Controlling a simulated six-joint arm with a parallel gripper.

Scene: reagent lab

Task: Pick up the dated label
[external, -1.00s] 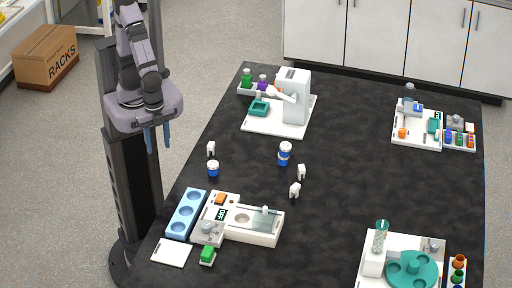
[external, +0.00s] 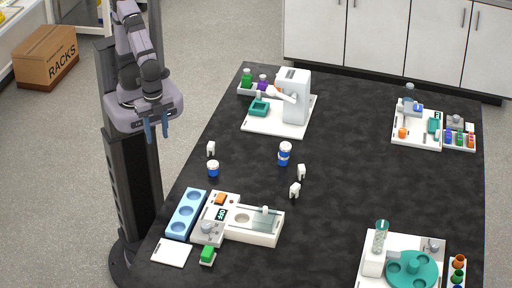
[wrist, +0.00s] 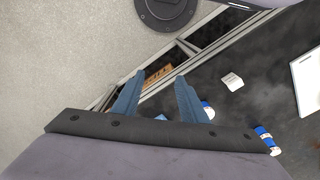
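I cannot tell for sure which thing is the dated label. Small white upright pieces stand on the black table: one (external: 211,148) near the left edge and two, (external: 301,171) and (external: 294,189), near the middle. A flat white card (external: 171,253) lies at the front left. A small white piece (wrist: 232,81) also shows in the wrist view. My gripper (external: 157,130) hangs left of the table, clear of everything. In the wrist view its blue fingers (wrist: 159,80) are apart with nothing between them.
A blue-and-white jar (external: 213,169) and a taller one (external: 285,154) stand on the table (external: 350,190). A white machine (external: 293,95) stands behind. The table's middle right is clear.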

